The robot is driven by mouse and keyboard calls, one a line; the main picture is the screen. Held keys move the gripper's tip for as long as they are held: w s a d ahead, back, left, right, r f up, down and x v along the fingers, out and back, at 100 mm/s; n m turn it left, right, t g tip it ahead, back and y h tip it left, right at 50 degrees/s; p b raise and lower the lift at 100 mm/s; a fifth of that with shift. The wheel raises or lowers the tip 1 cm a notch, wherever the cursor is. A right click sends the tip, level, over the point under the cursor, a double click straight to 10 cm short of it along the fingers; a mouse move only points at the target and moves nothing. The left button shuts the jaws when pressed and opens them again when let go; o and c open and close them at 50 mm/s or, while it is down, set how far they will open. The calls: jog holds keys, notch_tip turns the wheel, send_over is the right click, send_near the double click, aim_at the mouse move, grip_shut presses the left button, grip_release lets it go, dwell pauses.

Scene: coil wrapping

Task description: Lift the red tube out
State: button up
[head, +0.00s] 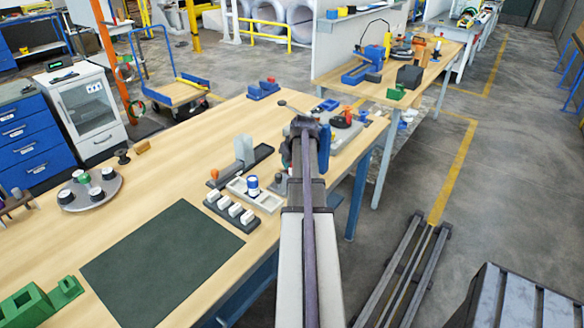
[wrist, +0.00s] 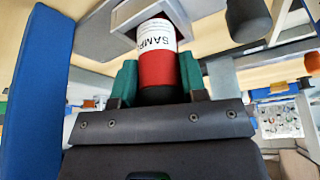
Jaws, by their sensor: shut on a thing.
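The red tube (wrist: 157,68) has a white label with partly readable letters. In the wrist view it stands between the green fingers of my gripper (wrist: 158,80), which are shut on it from both sides. Its far, labelled end is at the opening of a pale grey square holder (wrist: 122,16); I cannot tell how deep it sits. In the head view my gripper (head: 305,140) is over the right part of the workbench (head: 170,165), and my arm hides the tube and holder there.
A dark green mat (head: 163,262) lies bare at the front. A rack of white blocks (head: 231,210), a pale tray (head: 262,203) and a grey fixture (head: 243,155) stand left of my arm. A round tray (head: 73,199) holds several cups. A red and black part (head: 342,118) is just right of my gripper.

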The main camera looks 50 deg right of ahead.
notch_tip(320, 180, up, 10)
jog(key=p, duration=1)
jog(key=shift+r, duration=0.15)
